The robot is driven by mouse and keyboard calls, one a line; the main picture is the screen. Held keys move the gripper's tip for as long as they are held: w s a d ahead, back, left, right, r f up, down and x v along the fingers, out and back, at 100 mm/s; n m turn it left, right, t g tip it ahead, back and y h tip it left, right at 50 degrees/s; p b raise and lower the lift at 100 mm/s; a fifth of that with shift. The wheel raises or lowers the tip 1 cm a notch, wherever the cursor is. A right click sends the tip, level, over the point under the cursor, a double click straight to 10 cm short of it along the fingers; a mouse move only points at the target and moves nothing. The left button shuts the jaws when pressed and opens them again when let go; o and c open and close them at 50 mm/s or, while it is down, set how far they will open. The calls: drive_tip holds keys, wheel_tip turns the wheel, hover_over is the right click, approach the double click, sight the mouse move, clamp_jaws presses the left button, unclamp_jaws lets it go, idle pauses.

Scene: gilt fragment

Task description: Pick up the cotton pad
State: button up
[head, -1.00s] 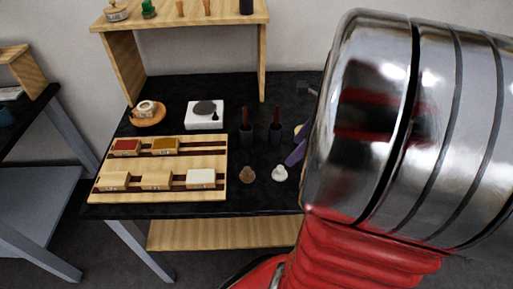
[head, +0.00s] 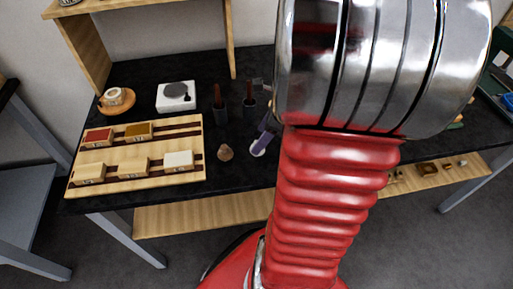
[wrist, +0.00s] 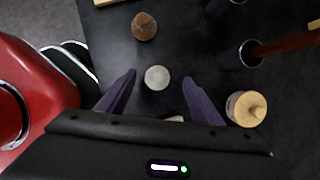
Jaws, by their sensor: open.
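A small round whitish piece, which looks like the cotton pad (wrist: 157,77), lies on the black tabletop. In the wrist view it sits between the two purple fingers of my gripper (wrist: 158,79), with a gap on each side. My gripper is open and holds nothing. In the head view the pad (head: 257,151) shows at the table's front part, with a purple finger (head: 266,137) just over it. The other finger is hidden there behind my arm. How high the fingertips are above the table I cannot tell.
A brown lump (wrist: 144,26) lies close to the pad. A cream knobbed piece (wrist: 246,109) stands just outside the right finger. Dark cups with brown handles (head: 221,106) stand behind. A wooden tray of blocks (head: 135,160) lies left, and a wooden shelf (head: 84,45) stands at the back.

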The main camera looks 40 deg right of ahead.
drive_tip(key=x, duration=0.4)
idle(0.5)
drive_tip(key=c, duration=1.1)
